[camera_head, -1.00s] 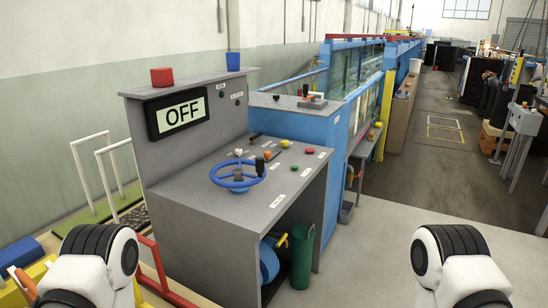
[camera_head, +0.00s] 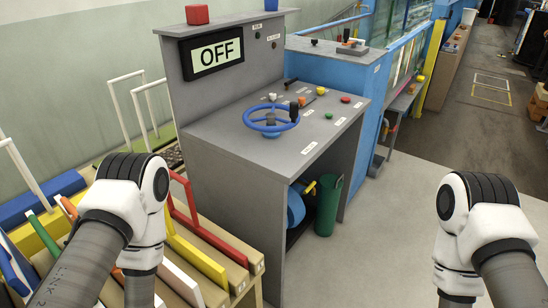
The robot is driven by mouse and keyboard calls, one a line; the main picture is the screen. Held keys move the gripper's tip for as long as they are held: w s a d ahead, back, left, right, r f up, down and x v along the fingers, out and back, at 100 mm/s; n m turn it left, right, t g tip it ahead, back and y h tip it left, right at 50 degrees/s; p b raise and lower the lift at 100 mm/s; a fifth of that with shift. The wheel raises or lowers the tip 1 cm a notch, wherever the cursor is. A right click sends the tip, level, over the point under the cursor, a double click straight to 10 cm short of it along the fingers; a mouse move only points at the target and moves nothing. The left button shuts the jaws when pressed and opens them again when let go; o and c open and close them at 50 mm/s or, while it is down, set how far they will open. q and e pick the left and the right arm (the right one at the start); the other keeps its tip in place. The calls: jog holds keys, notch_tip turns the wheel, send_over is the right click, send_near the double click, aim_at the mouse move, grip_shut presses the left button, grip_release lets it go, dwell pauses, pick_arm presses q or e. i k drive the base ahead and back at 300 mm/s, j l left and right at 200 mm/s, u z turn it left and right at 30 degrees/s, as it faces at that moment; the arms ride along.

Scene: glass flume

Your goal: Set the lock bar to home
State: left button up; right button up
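A grey console (camera_head: 225,135) stands ahead with a sign (camera_head: 212,54) reading "OFF". On its sloped top are a blue handwheel (camera_head: 271,131) with a black grip, a white knob (camera_head: 272,97), a small orange-knobbed control (camera_head: 302,102) and a black lever (camera_head: 290,82) at the back. The labels are too small to read, so I cannot tell which part is the lock bar. My two arms show at the lower left and lower right, apart from the console. Both grippers are outside the picture.
A rack (camera_head: 235,262) with coloured frames and bars stands at the lower left, close to my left arm. A blue cabinet (camera_head: 345,75) adjoins the console. A green cylinder (camera_head: 328,205) stands by the console's open underside.

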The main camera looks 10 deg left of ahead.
aim_at(303, 102)
jog(key=i+l, duration=0.4)
jog(key=i+l+z, duration=0.15)
jog(key=i+l, duration=0.25)
jog(key=i, duration=0.25)
